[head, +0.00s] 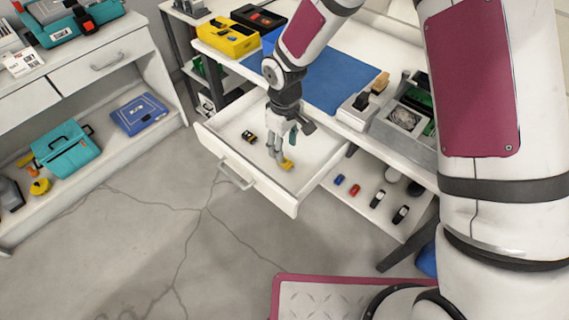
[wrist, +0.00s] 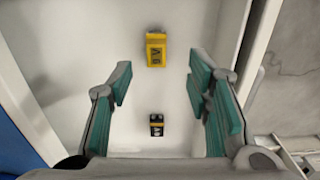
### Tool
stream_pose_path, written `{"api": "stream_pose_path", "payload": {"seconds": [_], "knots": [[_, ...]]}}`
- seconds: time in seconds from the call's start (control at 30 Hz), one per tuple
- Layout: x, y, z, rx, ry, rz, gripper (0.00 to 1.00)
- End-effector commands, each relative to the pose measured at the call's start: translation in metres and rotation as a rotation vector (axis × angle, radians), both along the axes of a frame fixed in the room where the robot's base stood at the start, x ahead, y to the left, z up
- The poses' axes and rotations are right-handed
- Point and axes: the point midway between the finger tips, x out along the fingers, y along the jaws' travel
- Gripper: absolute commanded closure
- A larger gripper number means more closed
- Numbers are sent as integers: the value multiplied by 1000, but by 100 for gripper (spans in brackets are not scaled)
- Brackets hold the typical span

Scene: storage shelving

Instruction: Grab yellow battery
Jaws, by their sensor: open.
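A yellow battery (head: 287,164) lies on the floor of an open white drawer (head: 222,153). In the wrist view the yellow battery (wrist: 156,50) is at the top centre, just beyond the fingertips, with dark marking on its face. A smaller black battery (head: 249,136) with a yellowish part lies in the same drawer; in the wrist view this black battery (wrist: 156,125) is lower, between the fingers. My gripper (head: 280,150) reaches down into the drawer close to the yellow battery. In the wrist view my gripper (wrist: 160,78) has its teal fingers wide apart, with nothing between the pads held.
The drawer walls stand around my gripper. A worktop with a blue mat (head: 335,82) and a yellow case (head: 228,38) is above and behind. A lower shelf at right holds several small items. A teal toolbox (head: 66,148) sits on the left shelf. The floor (head: 200,230) in front is clear.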

Motion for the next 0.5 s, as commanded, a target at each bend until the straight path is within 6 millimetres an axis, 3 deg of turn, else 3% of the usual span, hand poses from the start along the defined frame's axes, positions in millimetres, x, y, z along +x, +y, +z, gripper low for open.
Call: {"api": "stream_pose_path", "payload": {"seconds": [0.1, 0.37, 0.5], "knots": [[0, 0, -14, -1, 1, 2, 55], [1, 0, -28, 0, 1, 1, 55], [3, -2, -47, -2, 3, 0, 55]]}}
